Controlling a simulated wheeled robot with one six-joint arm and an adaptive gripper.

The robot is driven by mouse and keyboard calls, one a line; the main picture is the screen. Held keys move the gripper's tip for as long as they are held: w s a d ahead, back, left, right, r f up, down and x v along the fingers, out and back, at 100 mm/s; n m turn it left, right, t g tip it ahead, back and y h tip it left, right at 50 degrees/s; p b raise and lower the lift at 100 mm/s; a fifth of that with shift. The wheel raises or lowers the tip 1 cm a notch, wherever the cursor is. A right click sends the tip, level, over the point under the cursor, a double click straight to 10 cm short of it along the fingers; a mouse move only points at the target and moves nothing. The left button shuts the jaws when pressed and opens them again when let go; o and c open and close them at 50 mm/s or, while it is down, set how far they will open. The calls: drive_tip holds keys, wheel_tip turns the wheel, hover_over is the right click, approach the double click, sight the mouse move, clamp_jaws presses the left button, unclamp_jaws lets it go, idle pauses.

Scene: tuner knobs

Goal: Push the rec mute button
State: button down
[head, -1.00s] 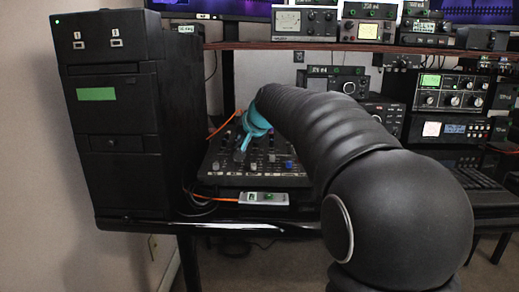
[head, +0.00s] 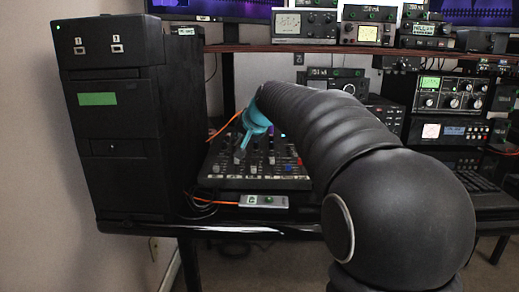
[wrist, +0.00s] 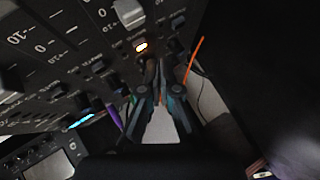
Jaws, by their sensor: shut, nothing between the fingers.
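A black mixer panel with knobs and faders (head: 255,183) lies on the desk in the head view. It also fills the upper left of the wrist view (wrist: 75,50). My gripper (head: 239,157) is shut and empty, low over the left part of the mixer. Its fingers meet at the panel in the wrist view (wrist: 157,76); whether they touch it is unclear.
A black computer tower (head: 115,120) stands left of the mixer. A small grey box with a green button (head: 264,201) lies in front of it. An orange cable (wrist: 193,60) runs beside the fingers. Radio gear (head: 450,95) fills the right side.

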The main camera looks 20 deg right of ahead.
wheel_tip(320, 180, up, 6)
drive_tip(key=p, duration=0.4)
drive_tip(key=shift+s+p, duration=0.3)
